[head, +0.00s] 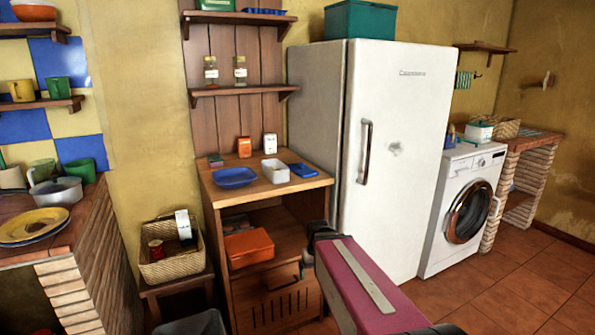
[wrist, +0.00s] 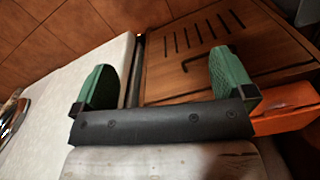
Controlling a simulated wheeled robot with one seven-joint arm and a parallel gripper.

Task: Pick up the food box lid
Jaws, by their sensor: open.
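A white open box (head: 276,170) stands on top of the wooden cabinet (head: 262,191). A small flat blue piece (head: 302,170) lies right beside it; it may be the food box lid, but I cannot tell for sure. An orange box with a flat top (head: 249,247) sits on the open shelf below, and its edge shows at the right of the wrist view (wrist: 287,110). My gripper (wrist: 161,78) is open with nothing between its green fingers. It is in front of the cabinet's slotted lower part, low beside the fridge. In the head view my arm partly hides it.
The white fridge (head: 385,150) stands close on the right of the cabinet. A blue plate (head: 235,177), an orange carton (head: 244,147) and a white carton (head: 270,143) share the cabinet top. A wicker basket (head: 172,268) stands to the left. Tiled floor (head: 520,290) is free at right.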

